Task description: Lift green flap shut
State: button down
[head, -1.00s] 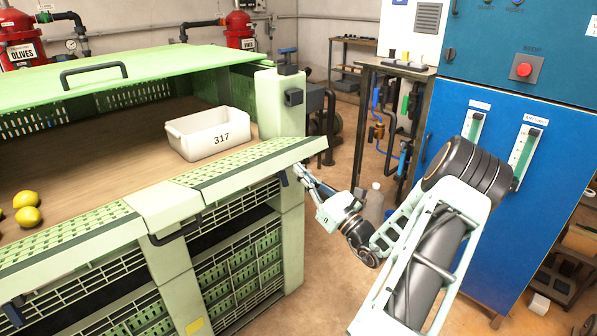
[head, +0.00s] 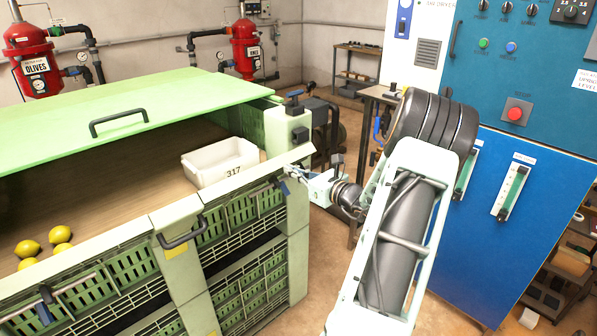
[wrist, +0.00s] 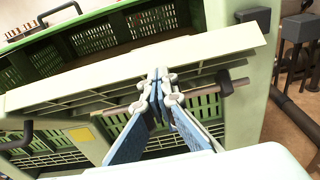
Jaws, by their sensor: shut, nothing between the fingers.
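The long pale green flap (head: 160,218) runs along the front of the green cabinet, with its slatted outer face showing and its top edge near the opening's front. A dark handle (head: 182,238) sits at its middle. My gripper (head: 290,174) is shut and empty at the flap's right end, on its outer side. In the wrist view the shut fingertips (wrist: 158,76) overlap the flap's pale edge (wrist: 85,83), close to a rod (wrist: 225,88) along its face. I cannot tell whether they touch it.
A white bin marked 317 (head: 220,162) and several lemons (head: 60,234) lie on the brown surface inside. The raised lid (head: 160,98) has a dark handle. A post (head: 285,128) stands at the cabinet's right corner. A blue control cabinet (head: 530,210) stands to the right.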

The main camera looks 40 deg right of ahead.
aim_at(281, 162)
jog(key=w+r+g+p, duration=0.2)
jog(key=w+r, duration=0.2)
jog(key=shift+w+a+r+p, duration=0.1)
jog(key=shift+a+p, duration=0.1)
jog(key=shift+p, duration=0.2)
jog(key=w+r, duration=0.3)
jog(key=w, duration=0.9)
jog(key=shift+w+d+r, duration=0.2)
jog(key=shift+w+r, duration=0.05)
jog(key=shift+w, duration=0.05)
jog(key=shift+s, duration=0.1)
